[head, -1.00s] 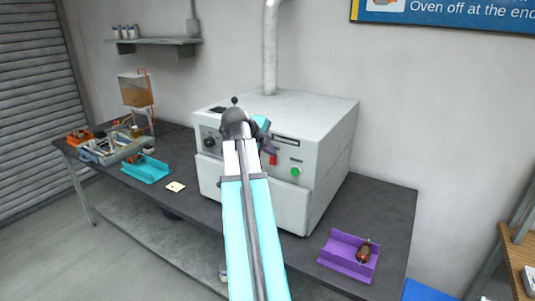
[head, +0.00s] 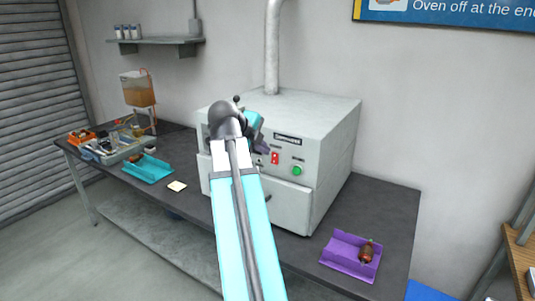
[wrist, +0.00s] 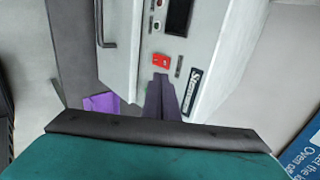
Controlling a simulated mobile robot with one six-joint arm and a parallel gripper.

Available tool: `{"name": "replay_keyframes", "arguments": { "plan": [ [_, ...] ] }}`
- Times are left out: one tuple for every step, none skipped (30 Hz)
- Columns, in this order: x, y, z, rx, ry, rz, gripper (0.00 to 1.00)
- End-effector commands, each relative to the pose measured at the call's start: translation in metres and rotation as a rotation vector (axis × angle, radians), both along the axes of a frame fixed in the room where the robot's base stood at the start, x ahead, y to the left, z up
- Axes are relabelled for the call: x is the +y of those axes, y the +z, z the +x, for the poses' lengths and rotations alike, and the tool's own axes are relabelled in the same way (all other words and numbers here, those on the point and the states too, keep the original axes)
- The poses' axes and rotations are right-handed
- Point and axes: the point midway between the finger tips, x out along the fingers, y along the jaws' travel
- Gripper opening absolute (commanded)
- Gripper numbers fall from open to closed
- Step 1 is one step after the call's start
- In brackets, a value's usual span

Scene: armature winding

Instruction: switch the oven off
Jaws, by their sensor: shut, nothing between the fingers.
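The oven (head: 315,115) is a pale grey box on the dark bench. Its front panel carries a red switch (head: 275,158) and a round green button (head: 297,170). My gripper (head: 263,148) is shut and empty in front of the panel, just left of the red switch in the head view. In the wrist view the closed dark fingers (wrist: 162,92) point at the panel, with their tips close to the red switch (wrist: 160,61). I cannot tell whether they touch it, or which way the switch is set. My arm hides the panel's left part in the head view.
A purple tray (head: 338,263) with a dark red part lies right of the oven. An exhaust pipe (head: 272,50) rises behind the oven. A drawer-like lower front has a handle (wrist: 104,25).

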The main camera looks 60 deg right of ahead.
Motion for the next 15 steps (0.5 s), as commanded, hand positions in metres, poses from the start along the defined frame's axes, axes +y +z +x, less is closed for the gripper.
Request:
{"name": "replay_keyframes", "arguments": {
  "plan": [
    [0.003, 0.003, 0.000, -0.001, 0.001, -0.002, 0.00],
    [0.005, 0.006, 0.000, -0.001, 0.001, -0.002, 0.00],
    [0.007, 0.009, 0.000, -0.001, 0.001, -0.002, 0.00],
    [0.009, 0.012, 0.000, -0.001, 0.001, -0.002, 0.00],
    [0.011, 0.014, 0.000, -0.001, 0.001, -0.002, 0.00],
    [0.013, 0.018, 0.000, -0.001, 0.001, -0.002, 0.00],
    [0.015, 0.020, 0.000, -0.001, 0.001, -0.001, 0.00],
    [0.017, 0.022, 0.000, -0.001, 0.001, -0.001, 0.00],
    [0.020, 0.026, 0.000, -0.001, 0.001, -0.002, 0.00],
    [0.021, 0.028, 0.000, -0.001, 0.001, -0.002, 0.00],
    [0.023, 0.031, 0.000, -0.001, 0.001, -0.001, 0.00],
    [0.026, 0.034, 0.000, -0.001, 0.001, -0.001, 0.00],
    [0.028, 0.037, 0.000, -0.002, 0.001, -0.001, 0.00],
    [0.029, 0.039, 0.000, -0.001, 0.001, -0.001, 0.00],
    [0.032, 0.042, -0.001, -0.001, 0.000, -0.001, 0.00]
  ]
}}
